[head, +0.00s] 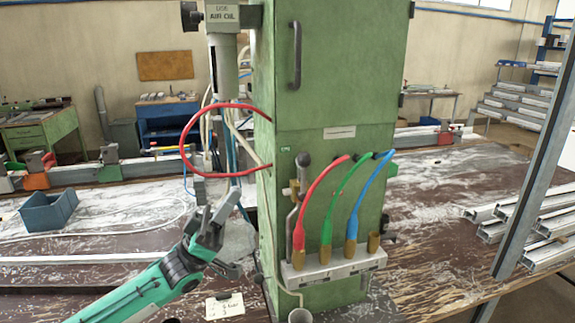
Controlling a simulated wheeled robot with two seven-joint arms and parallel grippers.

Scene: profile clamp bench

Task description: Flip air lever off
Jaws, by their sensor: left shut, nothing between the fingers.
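A grey lever (303,176) with a brass fitting is on the front of the green cabinet (335,90), left of the coloured hoses. It looks upright; I cannot tell its setting. My left gripper (222,205) is shut and empty. It is left of the cabinet, lower in the picture than the red hose loop, and apart from the lever in the picture. My right gripper is not in view.
Red, green and blue hoses (341,205) run into a grey manifold block (333,267). A red hose loop (183,140) sticks out left of the cabinet. A blue bin (48,213) is at left. Metal profiles (530,225) lie at right.

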